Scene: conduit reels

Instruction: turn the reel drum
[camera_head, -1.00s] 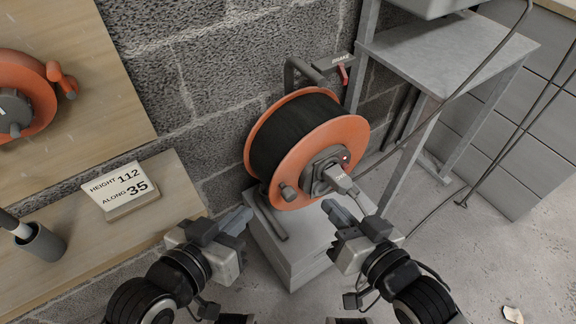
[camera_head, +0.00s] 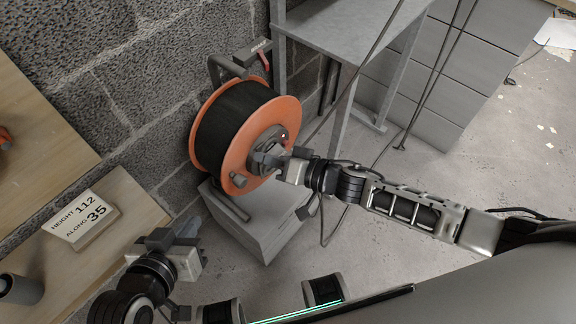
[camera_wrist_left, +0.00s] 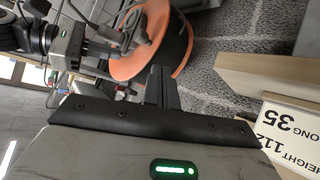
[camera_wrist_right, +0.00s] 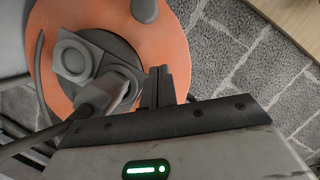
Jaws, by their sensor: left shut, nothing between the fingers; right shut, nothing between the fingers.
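The reel has an orange drum flange (camera_head: 238,158), wound black cable (camera_head: 222,120) and a grey knob (camera_head: 238,180) low on its face. A grey plug (camera_wrist_right: 98,97) sits in the hub socket, with a cord running off. My right gripper (camera_head: 268,158) is shut and empty at the drum's face, beside the hub. In the right wrist view its fingers (camera_wrist_right: 158,86) overlap the flange between plug and knob (camera_wrist_right: 145,10); I cannot tell whether they touch. My left gripper (camera_head: 170,238) is shut and empty, below and left of the reel, apart from it.
The reel stands on a grey block (camera_head: 262,232) against a block wall (camera_head: 150,90). A metal stand (camera_head: 345,30) is behind to the right, with cables hanging nearby. A wooden shelf with a sign (camera_head: 82,220) reading height 112, along 35 lies left.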

